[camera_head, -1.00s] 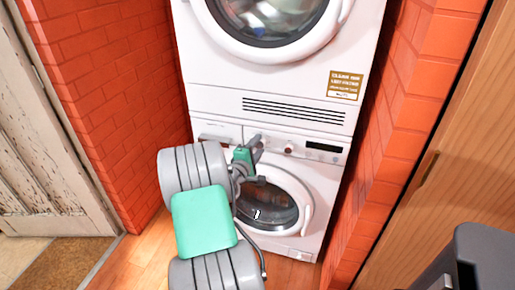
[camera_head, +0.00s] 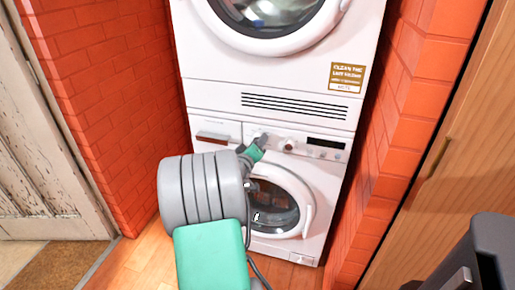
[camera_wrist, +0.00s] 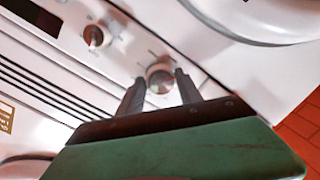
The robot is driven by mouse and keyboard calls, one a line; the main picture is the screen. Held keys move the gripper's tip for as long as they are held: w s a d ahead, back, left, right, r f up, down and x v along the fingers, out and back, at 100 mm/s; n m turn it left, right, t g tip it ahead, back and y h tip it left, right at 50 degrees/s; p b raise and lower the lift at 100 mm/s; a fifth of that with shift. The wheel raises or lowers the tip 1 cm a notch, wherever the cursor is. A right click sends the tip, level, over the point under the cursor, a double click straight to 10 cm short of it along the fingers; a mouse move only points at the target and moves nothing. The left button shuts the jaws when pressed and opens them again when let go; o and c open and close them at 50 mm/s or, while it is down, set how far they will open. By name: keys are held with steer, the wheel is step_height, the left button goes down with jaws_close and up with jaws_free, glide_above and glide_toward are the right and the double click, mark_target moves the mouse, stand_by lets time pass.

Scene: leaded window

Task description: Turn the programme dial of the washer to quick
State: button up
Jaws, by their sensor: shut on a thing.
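The washer (camera_head: 315,190) is the lower white machine, with a control panel above its round door. My gripper (camera_head: 259,138) is at the panel, left of a knob with a reddish-brown face (camera_head: 289,144). In the wrist view, my gripper's two grey fingers (camera_wrist: 160,80) are closed on the sides of a round silver dial (camera_wrist: 160,75) with tick marks around it. The reddish-brown knob also shows in the wrist view (camera_wrist: 95,37), apart from the fingers. I cannot read any programme labels, and the dial's pointer is not clear.
A dryer (camera_head: 215,65) with a round door stands above the washer. A dark display (camera_head: 326,143) is on the panel's right. Brick walls (camera_head: 100,90) stand close on both sides. The washer's door (camera_head: 275,208) lies below the gripper.

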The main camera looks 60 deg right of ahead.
steer(key=shift+f+m+t+b, duration=0.15)
steer(key=shift+m+t+b, duration=0.15)
steer(key=shift+m+b, duration=0.65)
steer(key=shift+m, duration=0.25)
steer(key=o, duration=1.4)
steer(key=shift+a, duration=0.1)
steer(key=a, duration=0.5)
steer(key=s+a+r+p, duration=0.1)
steer(key=a, duration=0.1)
steer(key=shift+s+a, duration=0.1)
steer(key=shift+a, duration=0.1)
